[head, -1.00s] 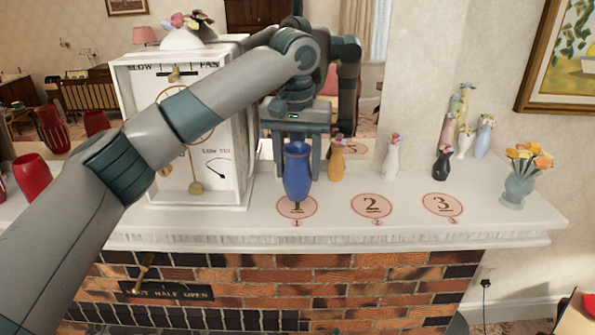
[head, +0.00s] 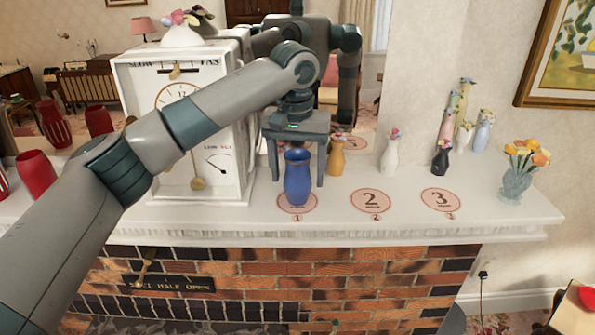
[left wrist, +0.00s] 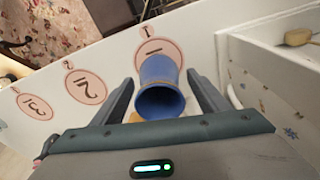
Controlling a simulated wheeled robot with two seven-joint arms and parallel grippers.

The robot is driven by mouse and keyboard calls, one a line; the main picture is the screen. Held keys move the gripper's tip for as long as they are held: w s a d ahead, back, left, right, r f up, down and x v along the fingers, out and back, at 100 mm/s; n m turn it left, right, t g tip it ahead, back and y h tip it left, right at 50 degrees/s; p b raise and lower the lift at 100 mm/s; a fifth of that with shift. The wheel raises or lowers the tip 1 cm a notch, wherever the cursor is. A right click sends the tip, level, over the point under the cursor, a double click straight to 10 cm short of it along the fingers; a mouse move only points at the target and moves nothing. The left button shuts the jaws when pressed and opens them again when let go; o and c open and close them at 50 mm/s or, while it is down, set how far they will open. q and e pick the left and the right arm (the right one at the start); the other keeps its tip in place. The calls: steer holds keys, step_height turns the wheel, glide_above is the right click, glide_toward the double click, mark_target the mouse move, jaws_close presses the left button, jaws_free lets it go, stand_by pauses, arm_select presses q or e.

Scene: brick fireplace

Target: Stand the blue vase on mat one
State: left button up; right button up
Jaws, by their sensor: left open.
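The blue vase (head: 298,178) stands upright on mat one (head: 283,204), a round pink mat near the shelf's front edge. Its base covers much of that mat. In the left wrist view, the vase (left wrist: 160,85) shows its open mouth, and mat one (left wrist: 146,49) shows beyond its base. My left gripper (head: 297,184) is open, with one finger on each side of the vase and gaps between. It also shows in the left wrist view (left wrist: 162,85). My right gripper is not in view.
A white clock (head: 180,110) stands close left of my gripper. An orange vase (head: 336,157) is just behind right. Mat two (head: 371,201) and mat three (head: 440,200) lie empty to the right. White (head: 391,158) and black (head: 440,158) vases stand behind them.

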arm_select(q)
steer(key=shift+r, duration=0.15)
steer(key=shift+r+b, duration=0.6)
steer(key=shift+r, duration=0.05)
steer(key=r+b, duration=0.1)
steer(key=r, duration=0.2)
steer(key=r+b, duration=0.1)
steer(key=r, duration=0.2)
steer(key=s+r+b, duration=0.1)
steer(key=r+b, duration=0.1)
steer(key=r, duration=0.1)
steer(key=shift+s+a, duration=0.1)
steer(key=shift+s+r, duration=0.1)
steer(key=shift+r, duration=0.7)
steer(key=shift+f, duration=0.1)
